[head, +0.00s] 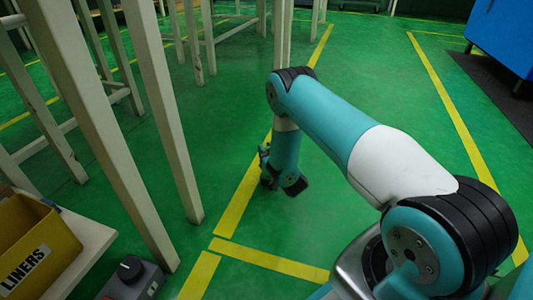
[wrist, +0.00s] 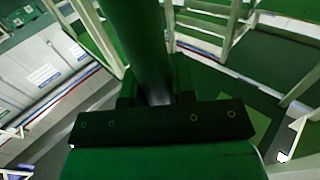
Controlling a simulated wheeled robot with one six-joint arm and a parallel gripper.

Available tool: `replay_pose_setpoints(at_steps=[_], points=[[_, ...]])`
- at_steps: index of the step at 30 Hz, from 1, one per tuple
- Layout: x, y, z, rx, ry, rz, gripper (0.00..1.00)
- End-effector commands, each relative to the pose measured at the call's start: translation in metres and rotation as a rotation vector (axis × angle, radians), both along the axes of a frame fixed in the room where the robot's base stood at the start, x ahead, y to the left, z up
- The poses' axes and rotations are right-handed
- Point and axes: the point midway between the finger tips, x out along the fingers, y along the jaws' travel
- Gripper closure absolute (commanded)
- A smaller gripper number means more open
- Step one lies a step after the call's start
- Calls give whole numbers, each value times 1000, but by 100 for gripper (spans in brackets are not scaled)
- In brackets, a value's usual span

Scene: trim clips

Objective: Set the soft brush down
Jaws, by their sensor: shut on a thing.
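My gripper (head: 265,168) hangs low over the green floor in the middle of the head view, small and partly hidden by my own wrist. In the wrist view my gripper (wrist: 154,95) is shut around a dark green rounded shaft, which I take for the soft brush (wrist: 147,40). The shaft runs from between the fingers up to the top edge of the picture. No bristles can be made out. The brush cannot be told apart from the gripper in the head view.
At the lower left, a yellow bin (head: 35,245) marked LINERS stands on a pale shelf, beside a grey box with a black knob (head: 130,268). Pale table legs (head: 165,110) rise close left of my arm. Yellow-lined floor (head: 350,235) is clear. A blue cabinet (head: 500,35) stands far right.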

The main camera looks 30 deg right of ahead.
Motion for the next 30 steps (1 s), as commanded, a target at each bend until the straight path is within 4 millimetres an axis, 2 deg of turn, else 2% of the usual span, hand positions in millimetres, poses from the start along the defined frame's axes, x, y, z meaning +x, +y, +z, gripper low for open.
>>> replay_pose_setpoints(at_steps=[6,7,10,20,23,30], points=[[0,0,-2,0,0,0,99],[0,0,-2,0,0,0,73],[0,0,-1,0,0,0,50],[0,0,3,0,0,0,50],[-10,1,5,2,5,1,50],[-60,7,8,3,8,-1,50]])
